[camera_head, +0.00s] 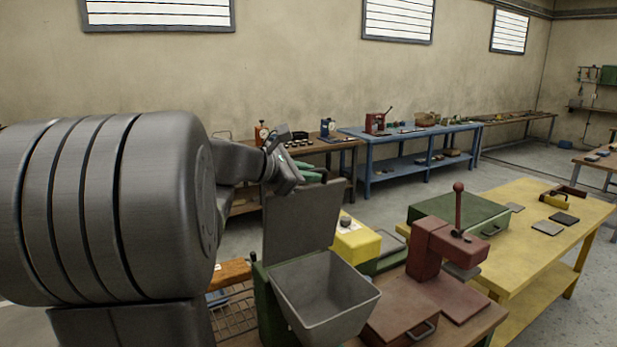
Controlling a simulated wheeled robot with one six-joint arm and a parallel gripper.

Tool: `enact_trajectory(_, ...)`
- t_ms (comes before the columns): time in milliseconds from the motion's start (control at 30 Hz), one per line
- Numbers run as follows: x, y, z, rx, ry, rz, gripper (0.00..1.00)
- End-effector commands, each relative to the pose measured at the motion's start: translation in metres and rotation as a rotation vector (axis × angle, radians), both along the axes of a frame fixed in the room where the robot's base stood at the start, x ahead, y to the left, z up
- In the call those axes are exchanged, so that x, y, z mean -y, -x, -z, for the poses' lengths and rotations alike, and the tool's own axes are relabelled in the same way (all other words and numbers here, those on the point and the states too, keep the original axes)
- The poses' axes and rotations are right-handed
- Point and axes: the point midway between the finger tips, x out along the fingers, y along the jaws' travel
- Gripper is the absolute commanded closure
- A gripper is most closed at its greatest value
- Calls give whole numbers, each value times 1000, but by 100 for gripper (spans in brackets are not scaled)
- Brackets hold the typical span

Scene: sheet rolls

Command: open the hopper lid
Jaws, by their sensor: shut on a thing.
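The grey hopper (322,297) stands at the lower middle of the view, and its open top shows an empty-looking inside. The flat grey hopper lid (302,222) stands nearly upright at the hopper's back left edge. My gripper (303,183) is at the top edge of the lid, shut on it. The fingertips are small and partly hidden, so the exact hold is hard to see. My large grey arm link fills the left of the view.
A dark red lever press (430,247) stands right of the hopper. A yellow box (356,243) is behind the hopper, and a green case (460,215) is farther back. A wire basket (235,312) is at the left. The yellow table (530,255) has bare room at right.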

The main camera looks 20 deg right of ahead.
Motion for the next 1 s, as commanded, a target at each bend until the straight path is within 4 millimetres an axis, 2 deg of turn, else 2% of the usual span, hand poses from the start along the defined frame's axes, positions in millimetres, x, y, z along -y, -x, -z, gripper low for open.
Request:
enact_trajectory(300,-5,-57,-2,-262,15,-3,100)
enact_trajectory(500,-7,-84,1,-372,25,-3,100)
enact_trajectory(700,-8,-98,4,-432,28,-2,100)
enact_trajectory(1000,-8,-103,5,-458,30,-1,100)
